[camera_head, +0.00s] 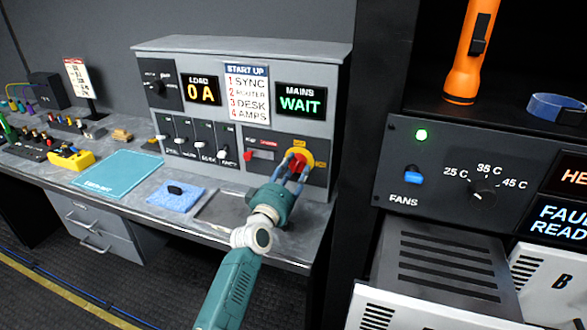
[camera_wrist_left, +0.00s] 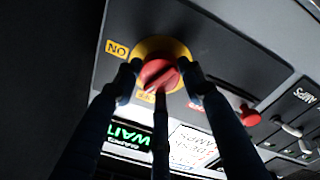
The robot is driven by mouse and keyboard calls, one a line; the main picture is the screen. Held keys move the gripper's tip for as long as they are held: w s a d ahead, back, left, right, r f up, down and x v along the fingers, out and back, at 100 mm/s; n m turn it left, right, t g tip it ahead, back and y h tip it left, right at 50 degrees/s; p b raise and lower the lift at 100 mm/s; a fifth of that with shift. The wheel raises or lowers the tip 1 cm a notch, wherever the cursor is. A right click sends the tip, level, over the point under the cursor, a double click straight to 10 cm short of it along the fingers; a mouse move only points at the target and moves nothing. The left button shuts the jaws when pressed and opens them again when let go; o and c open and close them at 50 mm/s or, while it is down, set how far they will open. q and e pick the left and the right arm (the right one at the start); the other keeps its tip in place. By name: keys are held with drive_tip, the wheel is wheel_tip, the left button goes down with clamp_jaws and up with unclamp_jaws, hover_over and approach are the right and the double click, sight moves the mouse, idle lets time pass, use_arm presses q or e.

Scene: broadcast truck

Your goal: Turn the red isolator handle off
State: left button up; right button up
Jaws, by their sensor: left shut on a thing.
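The red isolator handle (camera_head: 297,160) sits on a round yellow plate (camera_head: 309,158) at the right end of the grey console panel. It also shows in the left wrist view (camera_wrist_left: 157,75), upside down, with an ON label (camera_wrist_left: 117,49) beside its yellow plate (camera_wrist_left: 160,48). My left gripper (camera_head: 292,174) is at the panel, its fingers shut on the red handle. In the left wrist view its dark fingers (camera_wrist_left: 162,82) lie around the handle, and a middle finger partly covers a second label. My right gripper is not in view.
A red switch (camera_head: 257,155) is left of the handle. The MAINS display (camera_head: 300,100) reads WAIT and the LOAD display (camera_head: 201,90) reads 0 A. A teal mat (camera_head: 120,171) and blue cloth (camera_head: 176,196) lie on the desk. A FANS rack (camera_head: 440,165) stands right.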

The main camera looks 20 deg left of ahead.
use_arm(q)
drive_tip(key=n, duration=0.4)
drive_tip(key=shift+s+d+f+n+p, duration=0.1)
drive_tip(key=shift+d+f+n+p, duration=0.2)
drive_tip(key=shift+f, duration=0.1)
drive_tip(key=shift+n, duration=0.3)
drive_tip(key=o, duration=1.2)
drive_tip(key=shift+c, duration=0.2)
drive_tip(key=shift+r, duration=0.2)
drive_tip(key=s, duration=1.2)
drive_tip(key=shift+a+f, duration=0.15)
drive_tip(key=shift+f, duration=0.2)
drive_tip(key=shift+f, duration=0.1)
